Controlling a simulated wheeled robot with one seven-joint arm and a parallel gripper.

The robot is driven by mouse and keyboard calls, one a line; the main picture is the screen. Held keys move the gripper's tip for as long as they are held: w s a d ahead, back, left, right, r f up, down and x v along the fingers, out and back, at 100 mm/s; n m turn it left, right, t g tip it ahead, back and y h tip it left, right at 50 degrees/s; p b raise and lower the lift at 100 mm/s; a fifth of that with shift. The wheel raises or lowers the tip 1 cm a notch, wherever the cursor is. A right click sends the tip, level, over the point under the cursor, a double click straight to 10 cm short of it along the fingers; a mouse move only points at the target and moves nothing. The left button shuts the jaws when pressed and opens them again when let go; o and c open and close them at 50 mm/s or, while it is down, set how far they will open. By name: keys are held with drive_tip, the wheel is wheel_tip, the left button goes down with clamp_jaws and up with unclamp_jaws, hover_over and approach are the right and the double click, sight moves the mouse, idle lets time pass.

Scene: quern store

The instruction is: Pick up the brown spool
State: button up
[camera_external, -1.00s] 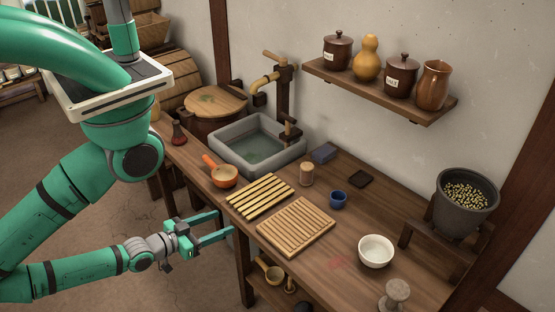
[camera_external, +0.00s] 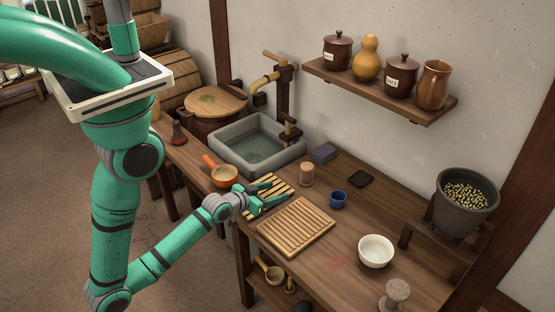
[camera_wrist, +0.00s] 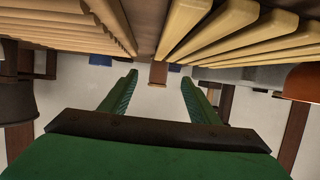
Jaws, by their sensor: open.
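The brown spool (camera_external: 306,174) stands upright on the wooden counter, behind the pale yellow slatted rack and left of a small blue cup. My gripper (camera_external: 281,192) is low over that rack, its fingers open and pointing at the spool, with a gap between them and it. In the wrist view, which appears upside down, the spool (camera_wrist: 159,73) shows small between the two open fingertips (camera_wrist: 160,80). Nothing is held.
The yellow rack (camera_external: 246,204) lies under my gripper; a brown slatted board (camera_external: 296,228) lies to its right. The blue cup (camera_external: 338,199), a dark coaster (camera_external: 360,179) and a blue-grey block (camera_external: 323,152) surround the spool. An orange pan (camera_external: 223,177) and stone sink (camera_external: 225,149) are left.

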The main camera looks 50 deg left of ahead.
approach(303, 174)
drive_tip(key=shift+w+a, duration=0.3)
drive_tip(key=shift+w, duration=0.45)
drive_tip(key=x, duration=1)
drive_tip(key=shift+w+d+f, duration=0.25)
drive_tip(key=shift+f, duration=0.1)
drive_tip(key=shift+c, duration=0.7)
drive_tip(key=c, duration=1)
